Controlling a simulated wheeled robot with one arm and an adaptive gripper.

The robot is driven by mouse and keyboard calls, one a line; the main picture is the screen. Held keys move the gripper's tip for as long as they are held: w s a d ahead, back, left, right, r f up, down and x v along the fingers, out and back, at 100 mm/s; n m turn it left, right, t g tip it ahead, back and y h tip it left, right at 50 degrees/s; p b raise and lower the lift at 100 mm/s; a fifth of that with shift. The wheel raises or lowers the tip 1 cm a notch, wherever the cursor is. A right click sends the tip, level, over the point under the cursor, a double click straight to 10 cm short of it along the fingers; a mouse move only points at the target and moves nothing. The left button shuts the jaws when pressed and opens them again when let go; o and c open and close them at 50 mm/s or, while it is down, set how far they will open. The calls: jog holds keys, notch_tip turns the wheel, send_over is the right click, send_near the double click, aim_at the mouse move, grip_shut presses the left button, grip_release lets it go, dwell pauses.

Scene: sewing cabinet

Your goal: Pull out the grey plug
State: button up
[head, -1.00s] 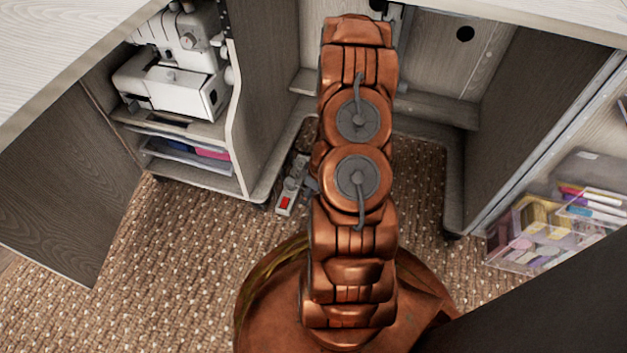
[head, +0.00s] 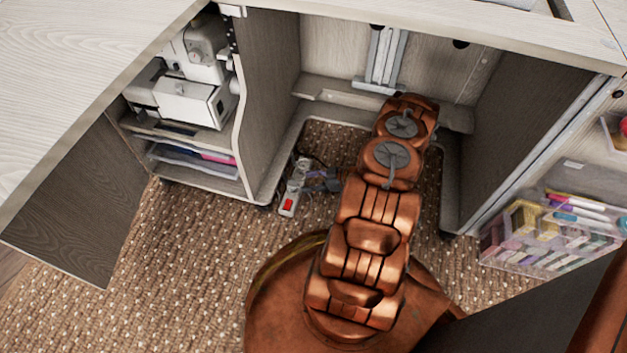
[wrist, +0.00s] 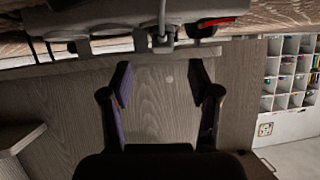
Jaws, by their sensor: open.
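The grey plug (wrist: 163,40) sits at the power strip (wrist: 100,20) near the top middle of the wrist view. The strip's red switch (wrist: 213,27) is to the right of the plug. My gripper (wrist: 161,82) is open and empty. Its two fingers point toward the strip, and the plug lies beyond the fingertips, roughly in line with the gap between them. In the head view the power strip (head: 289,199) lies on the carpet under the desk, and my gripper (head: 322,182) is low, just right of it. The plug is too small to tell apart there.
The cabinet with the white sewing machine (head: 185,100) stands left of the strip, its door (head: 75,200) open. A clear box of supplies (head: 550,235) is at right. Desk side panels (head: 268,100) bound the space. Carpet (head: 190,270) in front is free.

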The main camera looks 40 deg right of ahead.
aim_at(294, 184)
jog(key=shift+s+f, duration=0.1)
jog(key=shift+s, duration=0.15)
jog(key=shift+w+a+f, duration=0.15)
jog(key=shift+w+a, duration=0.05)
jog(key=shift+b+x, duration=1.65)
jog(key=shift+x, duration=1.85)
grip_shut()
